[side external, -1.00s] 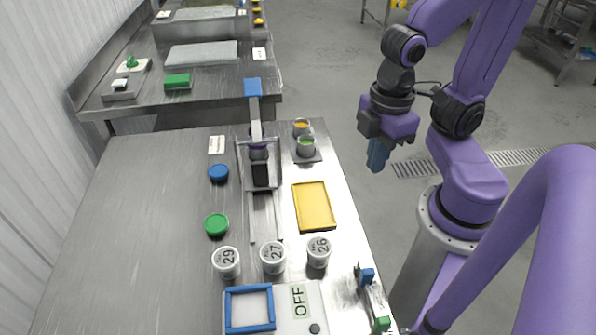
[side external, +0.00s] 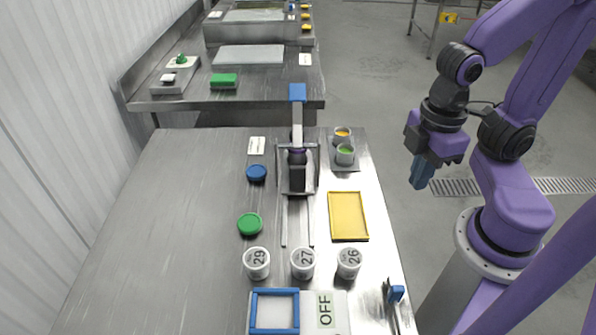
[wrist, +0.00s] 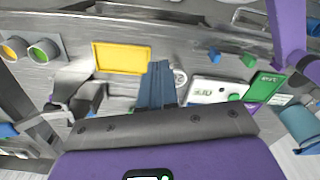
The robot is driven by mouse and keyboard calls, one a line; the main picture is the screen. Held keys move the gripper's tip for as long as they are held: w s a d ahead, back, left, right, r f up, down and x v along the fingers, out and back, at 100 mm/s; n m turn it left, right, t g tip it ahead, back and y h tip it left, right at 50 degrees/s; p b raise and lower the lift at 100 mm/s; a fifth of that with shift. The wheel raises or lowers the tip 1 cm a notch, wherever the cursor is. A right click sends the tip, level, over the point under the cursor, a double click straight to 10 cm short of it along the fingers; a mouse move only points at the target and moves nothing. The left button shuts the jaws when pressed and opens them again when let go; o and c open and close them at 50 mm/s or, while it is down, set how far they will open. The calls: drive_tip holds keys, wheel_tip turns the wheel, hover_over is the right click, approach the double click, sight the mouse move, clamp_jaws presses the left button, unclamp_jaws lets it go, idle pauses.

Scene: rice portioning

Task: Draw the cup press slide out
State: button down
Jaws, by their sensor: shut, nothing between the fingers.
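The cup press stands on the steel table, with a blue-ended lever (side external: 297,92), a metal frame and a dark block (side external: 297,178). Two thin parallel rails (side external: 284,222) run from it toward the cups. I cannot clearly tell the slide apart from the block and rails. In the wrist view, part of the press (wrist: 85,98) shows at the left. My gripper (side external: 418,184) points down, off the table's right side, apart from the press. Its blue fingers (wrist: 157,82) are closed together and empty.
White cups 29 (side external: 257,263), 27 (side external: 303,264) and 26 (side external: 349,263) stand in front of the rails.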

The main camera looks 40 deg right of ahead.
idle(0.4)
drive_tip(key=c, duration=1.5)
unclamp_jaws()
drive_tip(key=o, duration=0.3)
drive_tip(key=shift+w+a, duration=0.15)
drive_tip(key=shift+w, duration=0.05)
drive_tip(key=shift+o, duration=0.2)
wheel_tip(320, 180, up, 2)
drive_tip(key=m, duration=0.4)
hover_over(298, 167)
wheel_tip(298, 167, down, 17)
drive_tip(key=shift+r, duration=0.1)
